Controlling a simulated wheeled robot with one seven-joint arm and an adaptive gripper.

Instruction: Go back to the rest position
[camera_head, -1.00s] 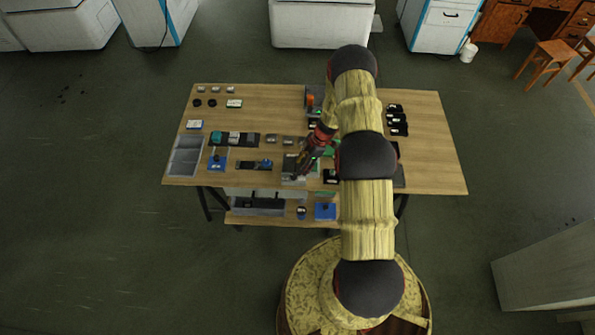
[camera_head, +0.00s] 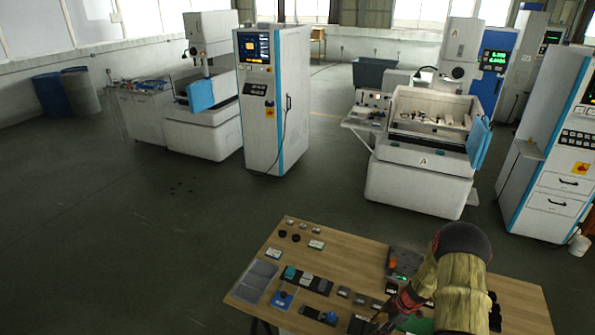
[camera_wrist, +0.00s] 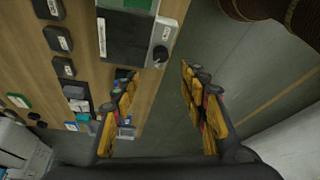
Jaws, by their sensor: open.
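My gripper (camera_wrist: 158,105) is open in the wrist view, with two yellow-and-black fingers spread apart and nothing between them but the table's edge and the floor behind. In the head view my arm reaches over the right part of the wooden table (camera_head: 262,258), and my gripper (camera_head: 385,318) shows only partly near the bottom edge. A grey block with a dark round knob (camera_wrist: 128,35) lies on the table beyond the fingers in the wrist view. I cannot tell whether the fingers touch anything on the table.
Several small labelled parts lie on the table, with a grey tray (camera_head: 248,283) at its left. A white cabinet with a screen (camera_head: 258,110) and a machine marked A (camera_head: 420,182) stand behind it. The floor left of the table is clear.

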